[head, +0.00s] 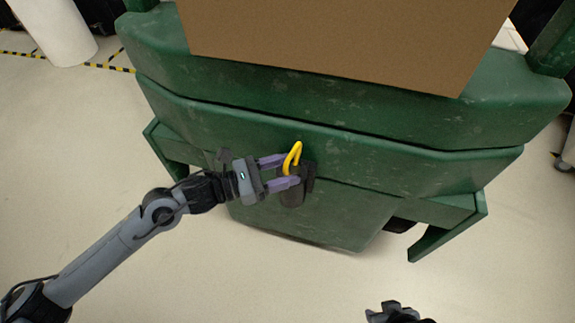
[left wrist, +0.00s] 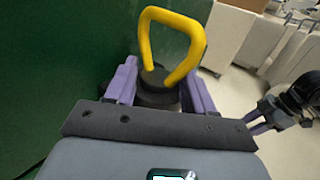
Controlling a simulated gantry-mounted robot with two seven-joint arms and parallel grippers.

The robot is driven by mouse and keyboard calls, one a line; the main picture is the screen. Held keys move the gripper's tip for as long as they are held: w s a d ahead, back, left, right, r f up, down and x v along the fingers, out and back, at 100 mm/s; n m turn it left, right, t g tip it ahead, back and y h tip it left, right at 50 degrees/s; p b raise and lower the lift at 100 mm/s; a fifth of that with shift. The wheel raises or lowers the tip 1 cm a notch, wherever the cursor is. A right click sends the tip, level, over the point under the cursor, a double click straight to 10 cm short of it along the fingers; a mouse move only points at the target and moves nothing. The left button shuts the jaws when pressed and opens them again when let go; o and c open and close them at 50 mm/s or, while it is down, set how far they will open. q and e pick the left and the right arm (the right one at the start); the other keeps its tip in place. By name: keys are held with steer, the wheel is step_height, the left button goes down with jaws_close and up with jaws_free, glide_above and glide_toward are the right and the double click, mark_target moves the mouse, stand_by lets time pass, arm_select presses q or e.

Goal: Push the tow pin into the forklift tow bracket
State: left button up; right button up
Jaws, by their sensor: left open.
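The tow pin's yellow loop handle (head: 292,157) stands at the dark tow bracket (head: 293,196) on the green forklift's rear. My left gripper (head: 286,171) is open, with its purple fingers on either side of the handle's lower part. In the left wrist view, the handle (left wrist: 190,62) rises between the fingers, above the dark round top of the bracket (left wrist: 157,92). The pin's shaft is hidden, so its depth cannot be told. My right gripper (left wrist: 262,117) shows at the right of the left wrist view, too small to judge its opening.
The green forklift body (head: 400,165) fills the middle of the head view, with a brown box (head: 345,40) on top. Open pale floor (head: 90,150) lies left and in front. A white cylinder (head: 55,30) stands at the far left.

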arm_select(q)
steer(key=p+v, duration=0.3)
steer(key=v, duration=0.7)
steer(key=shift+a, duration=0.15)
